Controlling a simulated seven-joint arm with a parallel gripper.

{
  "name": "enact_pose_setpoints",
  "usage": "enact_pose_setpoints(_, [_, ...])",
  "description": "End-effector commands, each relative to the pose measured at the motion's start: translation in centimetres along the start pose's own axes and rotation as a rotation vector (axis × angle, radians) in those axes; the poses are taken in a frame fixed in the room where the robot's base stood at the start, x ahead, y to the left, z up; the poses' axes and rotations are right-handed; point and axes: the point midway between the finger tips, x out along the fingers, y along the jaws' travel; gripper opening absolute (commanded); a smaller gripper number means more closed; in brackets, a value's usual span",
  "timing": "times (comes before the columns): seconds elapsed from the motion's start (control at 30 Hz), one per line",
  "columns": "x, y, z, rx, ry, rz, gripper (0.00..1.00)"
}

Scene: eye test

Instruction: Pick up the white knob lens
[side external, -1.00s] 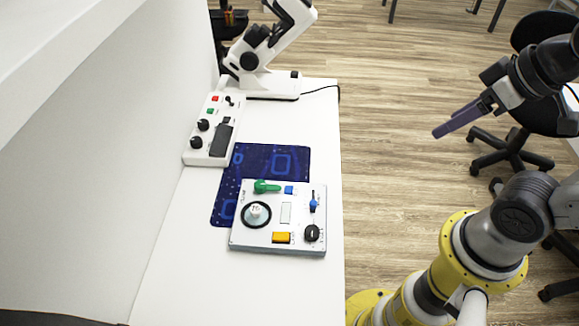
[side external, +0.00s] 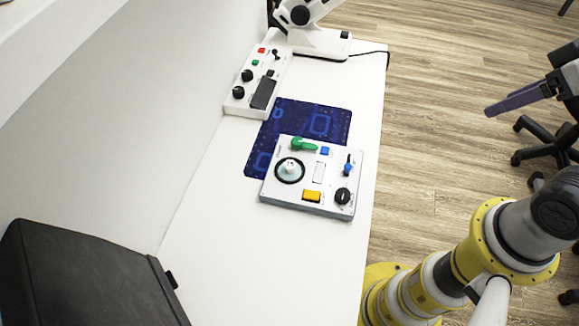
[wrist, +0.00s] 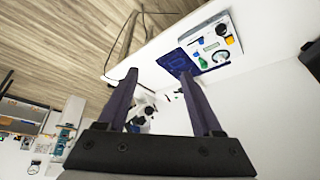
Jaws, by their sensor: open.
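The white knob lens (side external: 290,169) is a small pale knob in a black ring, on the left side of a white control panel (side external: 272,198). The panel lies on the white table, partly over a dark blue mat (side external: 328,115). In the wrist view the white knob (wrist: 221,57) is small and far off, near the top right. My gripper (side external: 488,112) has dark purple fingers and is in the air to the right of the table, well apart from the panel. In the wrist view my gripper (wrist: 160,74) has its fingers spread with nothing between them.
The panel also bears a green knob (side external: 303,145), an orange button (side external: 311,196), a blue switch (side external: 347,169) and a black knob (side external: 342,196). A white control box (side external: 240,107) and a white device (side external: 320,42) stand behind. A black case (side external: 85,275) is at front left. The front table is clear.

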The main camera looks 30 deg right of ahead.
Motion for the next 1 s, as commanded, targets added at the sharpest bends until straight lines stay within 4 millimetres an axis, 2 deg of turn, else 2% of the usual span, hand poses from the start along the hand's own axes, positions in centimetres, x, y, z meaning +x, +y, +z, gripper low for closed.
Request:
enact_pose_setpoints(0.4, [0.0, 0.0, 0.0, 0.0, 0.0, 0.0, 0.67])
enact_pose_setpoints(0.53, [0.0, 0.0, 0.0, 0.0, 0.0, 0.0, 0.44])
enact_pose_setpoints(0.57, [0.0, 0.0, 0.0, 0.0, 0.0, 0.0, 0.42])
enact_pose_setpoints(0.87, [-0.01, 0.0, 0.0, -0.011, 0.0, 0.0, 0.42])
enact_pose_setpoints(1.0, [-0.17, 0.0, -0.14, -0.095, 0.002, 0.0, 0.42])
